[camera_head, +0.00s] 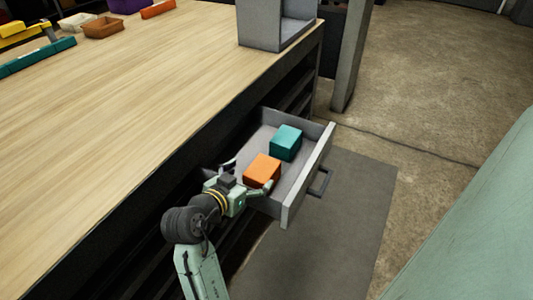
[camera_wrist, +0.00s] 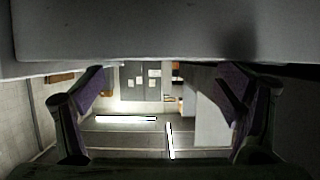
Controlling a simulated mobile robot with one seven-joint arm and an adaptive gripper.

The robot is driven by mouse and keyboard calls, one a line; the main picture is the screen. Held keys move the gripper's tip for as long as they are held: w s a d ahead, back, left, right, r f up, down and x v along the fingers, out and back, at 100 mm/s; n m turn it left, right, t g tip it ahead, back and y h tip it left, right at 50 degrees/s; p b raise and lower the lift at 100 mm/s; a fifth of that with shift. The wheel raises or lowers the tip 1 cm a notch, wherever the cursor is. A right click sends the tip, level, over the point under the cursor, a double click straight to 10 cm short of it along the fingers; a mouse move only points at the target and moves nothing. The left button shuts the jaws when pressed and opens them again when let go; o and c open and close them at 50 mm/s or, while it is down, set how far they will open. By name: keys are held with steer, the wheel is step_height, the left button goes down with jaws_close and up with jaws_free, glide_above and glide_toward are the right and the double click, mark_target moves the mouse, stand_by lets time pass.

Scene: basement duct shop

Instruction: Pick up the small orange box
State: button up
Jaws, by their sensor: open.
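The small orange box (camera_head: 262,171) sits in the open grey drawer (camera_head: 305,174), at the end nearer my arm. My gripper (camera_head: 250,173) is open beside the box, one finger reaching toward its left side and the other along its near lower side. I cannot tell whether the fingers touch it. In the wrist view, the two fingers of my gripper (camera_wrist: 162,100) are spread wide with nothing visible between them. The orange box does not show there. A pale grey surface fills the top of that view.
A teal box (camera_head: 285,142) sits in the drawer just behind the orange one. The drawer walls and front with its handle (camera_head: 320,182) surround both. The wooden worktop (camera_head: 130,110) lies left, above the drawer. A grey mat (camera_head: 345,220) covers clear floor at right.

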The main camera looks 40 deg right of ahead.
mark_target(266, 162)
steer(key=x, duration=0.3)
steer(key=p+x, duration=0.1)
steer(key=x, duration=0.3)
steer(key=p+x, duration=0.1)
steer(key=x, duration=0.2)
steer(key=shift+w+d+r, duration=0.15)
steer(key=shift+d+r, duration=0.1)
steer(key=shift+d, duration=0.05)
steer(key=c, duration=1.4)
